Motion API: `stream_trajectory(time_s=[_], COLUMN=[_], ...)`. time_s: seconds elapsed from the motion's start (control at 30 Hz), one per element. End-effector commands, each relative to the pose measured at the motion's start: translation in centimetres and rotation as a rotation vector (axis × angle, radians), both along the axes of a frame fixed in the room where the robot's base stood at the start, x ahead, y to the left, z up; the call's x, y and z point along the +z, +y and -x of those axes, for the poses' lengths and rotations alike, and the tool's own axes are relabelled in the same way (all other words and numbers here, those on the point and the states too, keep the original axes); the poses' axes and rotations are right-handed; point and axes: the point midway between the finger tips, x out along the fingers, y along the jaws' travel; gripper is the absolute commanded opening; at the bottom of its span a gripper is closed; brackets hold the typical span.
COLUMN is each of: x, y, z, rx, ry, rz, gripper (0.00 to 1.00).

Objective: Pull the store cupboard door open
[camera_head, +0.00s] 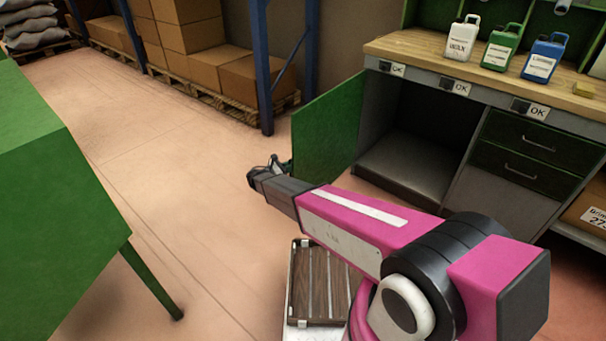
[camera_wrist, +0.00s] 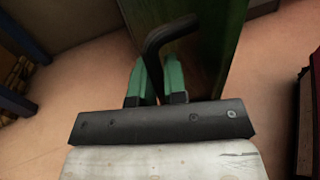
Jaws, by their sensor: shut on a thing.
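The green store cupboard door (camera_head: 330,127) stands wide open, swung out to the left of the dark, empty cupboard opening (camera_head: 405,150). In the wrist view the door (camera_wrist: 222,45) rises just beyond my gripper. My gripper (camera_wrist: 160,85) is shut on the door's black bar handle (camera_wrist: 163,38), which runs between its two green-tipped fingers. In the head view my gripper (camera_head: 270,172) is at the outer side of the door, near its lower edge, and the handle is mostly hidden there.
A worktop (camera_head: 425,48) above the cupboard holds white (camera_head: 461,38), green (camera_head: 502,48) and blue (camera_head: 543,60) jugs. Drawers (camera_head: 530,137) stand to the right. A blue rack post (camera_head: 262,70) is close behind the door. A green table (camera_head: 60,220) is at left, with clear floor between.

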Motion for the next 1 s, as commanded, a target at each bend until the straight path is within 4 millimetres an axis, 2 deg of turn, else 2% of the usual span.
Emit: stream_trajectory(time_s=[0.03,0.2,0.47,0.5,0.53,0.83,1.0], x=[-0.3,-0.1,-0.1,-0.1,-0.1,0.0,0.0], y=[1.3,3.0,2.9,2.9,2.9,3.1,4.6], z=[-1.4,-2.7,-2.5,-2.5,-2.5,-2.4,-1.5], rx=[0.001,-0.001,-0.001,-0.001,-0.001,-0.001,0.001], ry=[0.000,0.003,0.004,0.004,0.004,0.002,0.002], rz=[-0.002,-0.002,-0.002,-0.002,-0.002,-0.001,-0.001], gripper=[0.00,0.00,0.00,0.19,0.21,0.21,0.21])
